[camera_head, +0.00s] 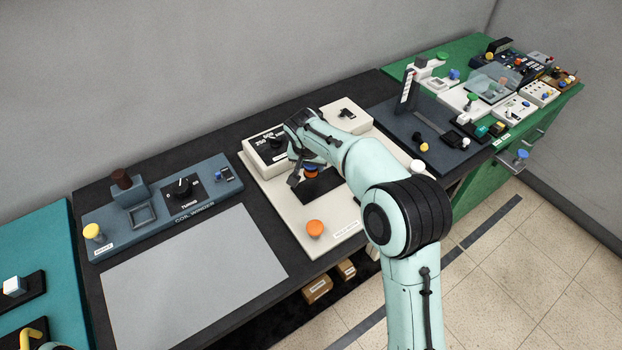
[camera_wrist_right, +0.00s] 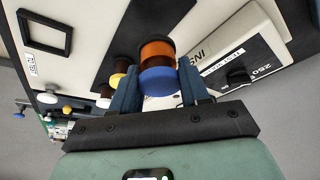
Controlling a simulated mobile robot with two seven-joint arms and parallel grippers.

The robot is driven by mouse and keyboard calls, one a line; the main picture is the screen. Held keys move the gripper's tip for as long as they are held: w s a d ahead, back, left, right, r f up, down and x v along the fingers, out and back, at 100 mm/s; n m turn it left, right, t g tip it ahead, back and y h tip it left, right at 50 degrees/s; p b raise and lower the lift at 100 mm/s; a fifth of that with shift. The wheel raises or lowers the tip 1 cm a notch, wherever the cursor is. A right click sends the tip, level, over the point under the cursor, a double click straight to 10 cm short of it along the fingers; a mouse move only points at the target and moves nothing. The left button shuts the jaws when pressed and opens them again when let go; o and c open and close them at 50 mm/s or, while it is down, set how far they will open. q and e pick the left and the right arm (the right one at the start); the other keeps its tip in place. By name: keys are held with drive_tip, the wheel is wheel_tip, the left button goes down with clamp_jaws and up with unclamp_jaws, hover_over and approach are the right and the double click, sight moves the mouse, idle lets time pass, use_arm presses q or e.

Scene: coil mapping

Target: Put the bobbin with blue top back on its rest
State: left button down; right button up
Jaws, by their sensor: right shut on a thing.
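My right gripper (camera_head: 304,178) is over the cream test board (camera_head: 290,213), in front of the dial box. In the right wrist view, the gripper (camera_wrist_right: 160,92) is shut on the bobbin with blue top (camera_wrist_right: 158,80). The bobbin has a copper-orange winding and dark brown flanges, with its blue end toward the wrist camera. In the head view a little of its orange and blue (camera_head: 311,171) shows beside the fingers. The arm partly hides the board and a dark patch (camera_head: 325,182). I cannot tell which spot is the bobbin's rest. My left gripper is not in view.
The dial box (camera_head: 264,150) stands close behind the gripper. An orange-topped piece (camera_head: 315,228) and a white-topped one (camera_head: 417,166) are on the board. The grey coil winder (camera_head: 160,205) and a bare grey mat (camera_head: 195,280) lie left. A green bench (camera_head: 470,60) with several devices is right.

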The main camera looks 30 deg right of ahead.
sight(311, 175)
drive_tip(key=shift+f, duration=3.05)
drive_tip(key=shift+f+b, duration=0.15)
drive_tip(key=shift+b, duration=0.2)
drive_tip(key=o, duration=1.2)
drive_tip(key=shift+c, duration=0.2)
drive_tip(key=shift+r, duration=0.3)
drive_tip(key=v, duration=1.1)
drive_tip(key=shift+r, duration=0.35)
drive_tip(key=shift+s, duration=0.1)
